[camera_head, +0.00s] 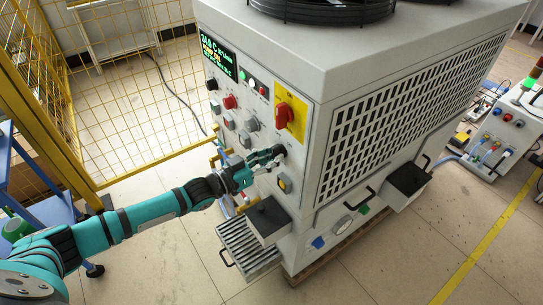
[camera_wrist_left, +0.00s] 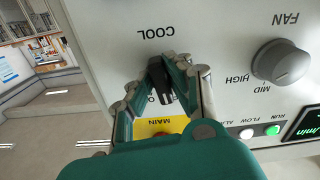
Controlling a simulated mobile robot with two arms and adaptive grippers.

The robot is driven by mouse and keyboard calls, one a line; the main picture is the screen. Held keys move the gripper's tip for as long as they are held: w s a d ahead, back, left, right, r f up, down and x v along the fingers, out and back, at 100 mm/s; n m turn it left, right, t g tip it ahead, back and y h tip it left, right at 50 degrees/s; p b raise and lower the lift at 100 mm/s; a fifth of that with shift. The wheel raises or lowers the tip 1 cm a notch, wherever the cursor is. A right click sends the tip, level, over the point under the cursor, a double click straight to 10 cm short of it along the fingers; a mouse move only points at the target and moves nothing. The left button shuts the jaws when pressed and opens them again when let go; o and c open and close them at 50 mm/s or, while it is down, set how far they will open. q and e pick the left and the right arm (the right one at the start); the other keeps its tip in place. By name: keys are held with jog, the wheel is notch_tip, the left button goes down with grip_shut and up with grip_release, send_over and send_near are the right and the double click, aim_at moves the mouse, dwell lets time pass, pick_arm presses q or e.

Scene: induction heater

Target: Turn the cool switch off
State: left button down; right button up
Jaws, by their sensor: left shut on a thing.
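The black cool switch (camera_wrist_left: 162,92) is on the grey panel under the upside-down label COOL (camera_wrist_left: 156,31) in the left wrist view. My left gripper (camera_wrist_left: 170,72) is shut on the switch, with a finger on either side of its knob. In the head view my left gripper (camera_head: 276,155) reaches the machine's front panel from the left, just below the red main switch (camera_head: 284,113) on its yellow plate. There the gripper largely hides the cool switch. The letters of the switch's position marking are partly covered by the fingers. My right gripper is in neither view.
A grey fan knob (camera_wrist_left: 281,62) is beside the cool switch in the left wrist view. More knobs and a lit display (camera_head: 217,55) are on the panel. A black-topped box (camera_head: 268,217) juts out below my gripper. A yellow mesh fence (camera_head: 130,100) stands at left.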

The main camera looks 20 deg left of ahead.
pick_arm(q)
jog(key=shift+w+r, duration=0.1)
jog(key=shift+r, duration=0.15)
jog(key=c, duration=1.3)
grip_release()
jog(key=shift+c, duration=0.2)
jog(key=shift+o, duration=0.3)
jog(key=shift+d+f, duration=0.1)
jog(key=shift+s+a+f, duration=0.15)
jog(key=shift+s+a, duration=0.1)
jog(key=shift+s, duration=0.05)
jog(key=v, duration=1.1)
jog(key=shift+a, duration=0.1)
